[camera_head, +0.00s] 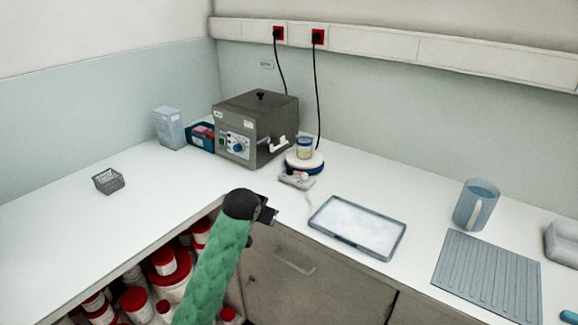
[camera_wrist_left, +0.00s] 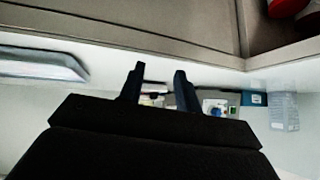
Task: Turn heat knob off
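The grey heating bath (camera_head: 255,125) stands in the back corner of the counter. The blue knob (camera_head: 238,147) sits on its light front panel (camera_head: 230,144), right of a small green switch (camera_head: 222,141). The pointer's setting is too small to read. My left gripper (camera_head: 268,211) is in front of the counter edge, well apart from the bath and knob. In the left wrist view its two black fingers (camera_wrist_left: 160,70) are spread with nothing held between them. There the bath's front panel (camera_wrist_left: 216,107) shows upside down, partly behind the gripper. My right gripper is out of view.
A blue box (camera_head: 201,137) and clear container (camera_head: 169,128) stand left of the bath. A round white device with a jar (camera_head: 304,148) stands right of it. A tray (camera_head: 358,227) lies farther right. The counter before the bath is mostly clear.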

